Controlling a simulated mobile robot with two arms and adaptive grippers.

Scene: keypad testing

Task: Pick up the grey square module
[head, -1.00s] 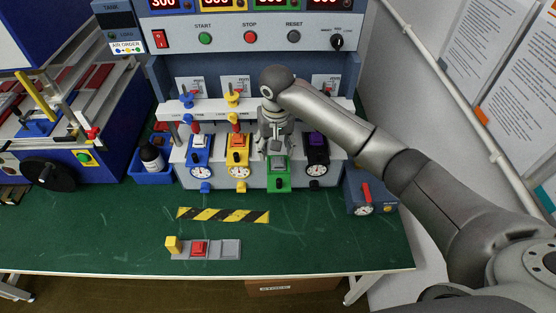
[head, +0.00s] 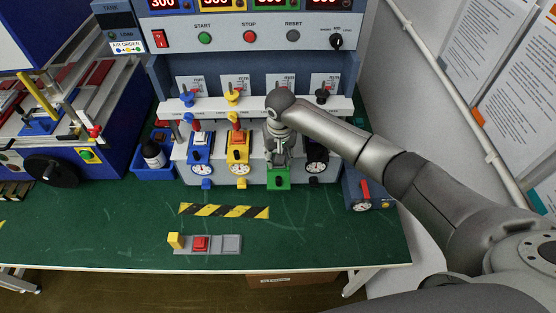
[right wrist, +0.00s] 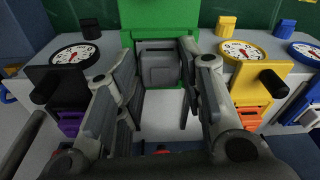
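The grey square module (right wrist: 159,66) sits in the green station (right wrist: 160,15), seen in the right wrist view. My right gripper (right wrist: 160,65) is open, with its fingers on either side of the module; I cannot tell whether they touch it. In the head view, my right gripper (head: 277,163) is low over the green station (head: 278,179) and hides the module there. My left gripper is not in view.
A yellow station (head: 238,152) and a blue station (head: 200,153) stand to the left, a black station (head: 317,160) close on the right. A tray (head: 230,243) with yellow and red modules lies on the green bench. A striped strip (head: 224,211) lies on clear bench.

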